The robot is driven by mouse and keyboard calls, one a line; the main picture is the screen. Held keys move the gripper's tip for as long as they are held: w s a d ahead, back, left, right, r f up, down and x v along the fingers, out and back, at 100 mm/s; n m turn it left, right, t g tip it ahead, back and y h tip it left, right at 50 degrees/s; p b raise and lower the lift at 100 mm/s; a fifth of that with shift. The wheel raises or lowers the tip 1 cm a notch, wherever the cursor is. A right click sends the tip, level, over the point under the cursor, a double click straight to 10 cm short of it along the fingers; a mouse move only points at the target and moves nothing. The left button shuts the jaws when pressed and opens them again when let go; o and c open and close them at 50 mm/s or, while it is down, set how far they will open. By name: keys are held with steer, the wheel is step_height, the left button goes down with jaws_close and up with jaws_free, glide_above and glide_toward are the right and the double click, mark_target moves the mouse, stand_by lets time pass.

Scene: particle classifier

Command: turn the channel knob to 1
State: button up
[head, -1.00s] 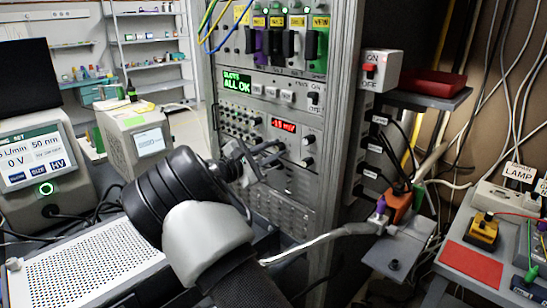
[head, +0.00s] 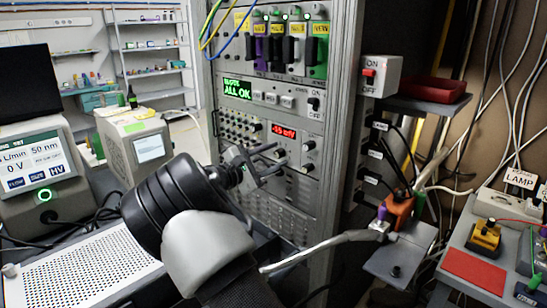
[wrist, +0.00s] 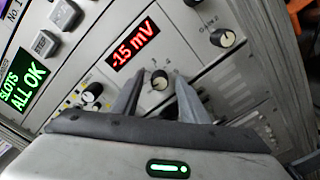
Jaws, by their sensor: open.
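My gripper (wrist: 155,76) is open in front of the instrument panel, below the red "-15 mV" display (wrist: 132,43). In the wrist view a small black knob with a light pointer (wrist: 159,80) sits between the two fingertips. I cannot tell whether the fingers touch it, and its position marks are too small to read. Another black knob (wrist: 92,92) lies left of the left finger, and one more (wrist: 222,39) lies to the upper right. In the head view my gripper (head: 279,158) reaches the panel under the red display (head: 283,131) and hides the knob between its fingers.
A green "SLOTS ALL OK" screen (head: 238,89) and coloured modules (head: 290,45) with cables sit above on the rack. An ON/OFF switch box (head: 380,75) is right of the rack. A perforated white case (head: 90,265) lies at lower left.

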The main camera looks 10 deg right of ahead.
steer(key=p+v, duration=0.1)
steer(key=v, duration=1.6)
steer(key=shift+a, duration=0.2)
steer(key=shift+r, duration=0.1)
steer(key=s+d+m+g+y, duration=0.7)
steer(key=s+d, duration=0.6)
steer(key=d, duration=0.4)
steer(key=s+a+r+m+t+y, duration=0.1)
steer(key=s+m+y, duration=0.3)
steer(key=s, duration=0.7)
steer(key=s+a+r+m+t+y, duration=0.15)
steer(key=s+m+y, duration=0.25)
steer(key=s, duration=0.7)
step_height(320, 180, up, 17)
steer(key=p, duration=1.7)
steer(key=shift+a+f, duration=0.15)
